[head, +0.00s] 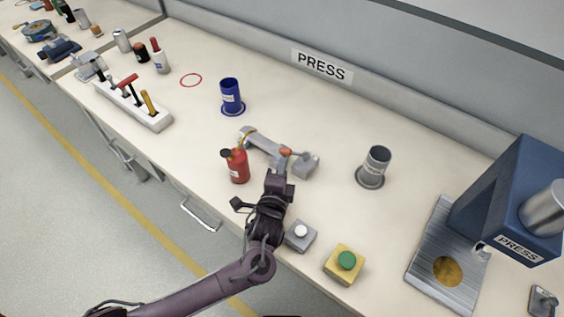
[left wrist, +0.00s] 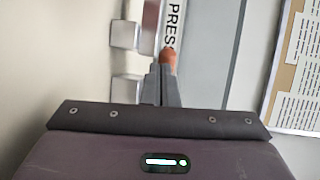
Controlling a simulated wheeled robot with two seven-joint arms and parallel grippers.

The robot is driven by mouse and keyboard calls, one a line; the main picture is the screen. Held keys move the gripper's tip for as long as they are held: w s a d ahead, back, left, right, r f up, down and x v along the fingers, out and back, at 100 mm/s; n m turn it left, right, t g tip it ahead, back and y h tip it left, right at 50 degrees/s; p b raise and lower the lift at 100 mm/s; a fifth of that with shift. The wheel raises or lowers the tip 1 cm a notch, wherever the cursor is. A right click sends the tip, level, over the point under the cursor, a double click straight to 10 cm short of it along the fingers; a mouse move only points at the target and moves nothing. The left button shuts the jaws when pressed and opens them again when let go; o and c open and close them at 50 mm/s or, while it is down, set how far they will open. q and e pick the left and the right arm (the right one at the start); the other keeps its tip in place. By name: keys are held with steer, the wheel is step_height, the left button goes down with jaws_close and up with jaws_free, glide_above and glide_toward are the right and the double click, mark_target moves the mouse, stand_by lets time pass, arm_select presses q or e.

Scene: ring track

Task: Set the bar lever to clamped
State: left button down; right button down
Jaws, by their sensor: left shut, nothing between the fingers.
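The bar lever (head: 264,145) is a grey bar fixture on the bench, with a grey block (head: 305,166) at its right end and an orange-red tip (head: 286,152). My left gripper (head: 281,162) is shut and empty, with its fingertips right at the orange-red tip. In the left wrist view the shut fingers (left wrist: 161,84) point at the orange-red tip (left wrist: 168,57), which shows just past them. I cannot tell whether they touch. Two grey blocks (left wrist: 126,35) show to the left there. My gripper and forearm hide part of the fixture's near side. My right gripper is not in view.
A red extinguisher-like bottle (head: 237,166) stands close left of my gripper. A grey button box (head: 300,236) and a yellow box with a green button (head: 345,263) lie near the front edge. Blue (head: 231,96) and grey (head: 375,165) cups stand behind. A blue press (head: 515,200) is at right.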

arm_select(q)
steer(key=shift+w+d, duration=0.1)
steer(key=shift+w, duration=0.25)
steer(key=shift+w+a+r+p, duration=0.2)
steer(key=shift+w+p, duration=0.1)
steer(key=shift+p, duration=0.1)
steer(key=shift+f, duration=0.15)
